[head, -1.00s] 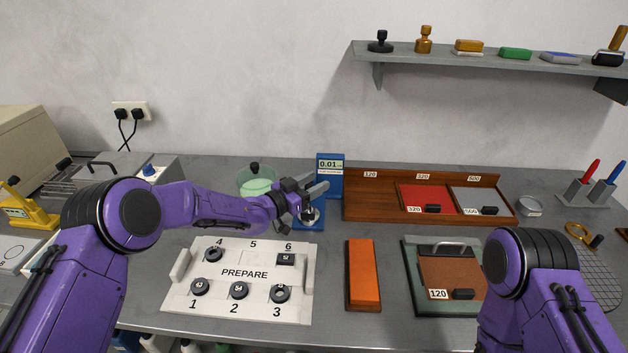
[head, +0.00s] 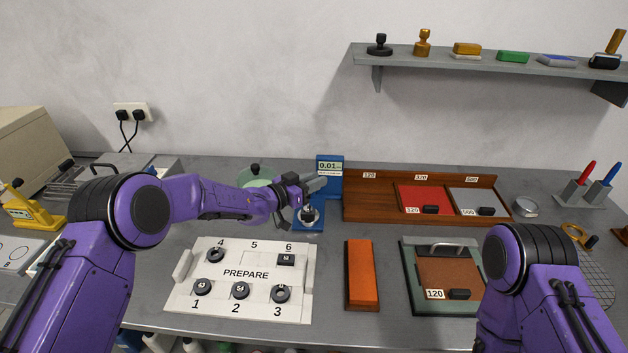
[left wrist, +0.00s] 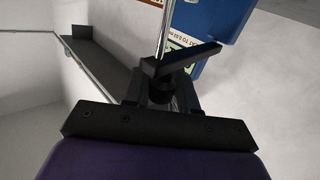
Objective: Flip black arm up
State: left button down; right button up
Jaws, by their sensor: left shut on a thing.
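A blue measuring gauge (head: 329,168) with a small display reading 0.01 stands at the back middle of the bench. My left gripper (head: 316,184) is right in front of it, above its blue base. In the left wrist view, the black arm (left wrist: 178,60) is a short dark bar lying aslant across the jaws, beside a bright metal rod. The left gripper is shut on it, near a round black knob (left wrist: 161,94). In the head view the gripper hides most of the black arm. My right gripper is out of view.
A white PREPARE tray (head: 245,273) with several dark round pieces lies in front. An orange block (head: 361,275), a green-framed plate (head: 413,290) and a wooden rack (head: 371,210) lie to the right. A green bowl (head: 257,176) stands just behind my left forearm.

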pick_arm(q)
jog(key=shift+w+r+n+g, duration=0.3)
jog(key=shift+w+r, duration=0.8)
jog(key=shift+r, duration=0.25)
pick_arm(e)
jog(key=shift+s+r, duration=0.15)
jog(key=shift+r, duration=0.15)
